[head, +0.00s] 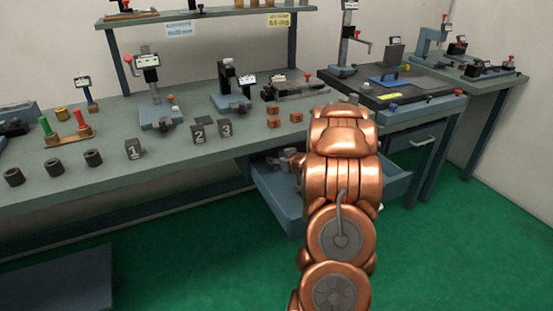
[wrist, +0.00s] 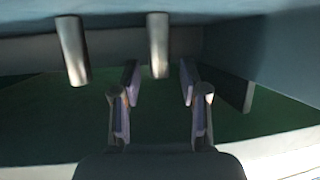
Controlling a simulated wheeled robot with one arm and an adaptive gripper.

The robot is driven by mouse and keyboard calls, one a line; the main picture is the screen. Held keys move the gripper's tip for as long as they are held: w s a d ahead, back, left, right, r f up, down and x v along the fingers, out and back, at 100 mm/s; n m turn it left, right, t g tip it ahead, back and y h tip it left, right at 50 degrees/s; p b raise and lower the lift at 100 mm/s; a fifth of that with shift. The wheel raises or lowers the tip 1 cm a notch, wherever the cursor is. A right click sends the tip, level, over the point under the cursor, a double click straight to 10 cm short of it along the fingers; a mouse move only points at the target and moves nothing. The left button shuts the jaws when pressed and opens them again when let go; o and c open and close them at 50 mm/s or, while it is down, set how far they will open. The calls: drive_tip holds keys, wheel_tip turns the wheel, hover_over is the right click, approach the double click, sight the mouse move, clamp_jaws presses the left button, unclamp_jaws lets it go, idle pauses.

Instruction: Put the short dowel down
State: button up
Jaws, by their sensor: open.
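My gripper (wrist: 158,75) is open in the wrist view, with a wide gap between its two fingers. Two plain grey metal cylinders that look like dowels show there. One dowel (wrist: 158,45) lines up with the gap between the fingertips, with clear space on both sides. The other dowel (wrist: 72,50) is to the left, outside the fingers. I cannot tell from their lengths which is the short dowel. In the head view my copper arm reaches over the open blue-grey drawer (head: 276,196) under the bench and hides most of its inside.
The bench (head: 70,190) carries dark ring parts (head: 93,158), numbered blocks (head: 133,149), copper-coloured cubes (head: 296,117) and small fixtures (head: 158,116). A side table (head: 400,118) with devices stands at the right. The green floor in front is mostly clear.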

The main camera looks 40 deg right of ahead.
drive_tip(key=shift+s+a+f, duration=0.2)
drive_tip(key=shift+f, duration=0.5)
drive_tip(key=shift+r, duration=0.3)
drive_tip(key=shift+s+d+r, duration=0.1)
drive_tip(key=shift+s+r, duration=0.15)
drive_tip(key=r+v, duration=0.1)
drive_tip(key=v, duration=1)
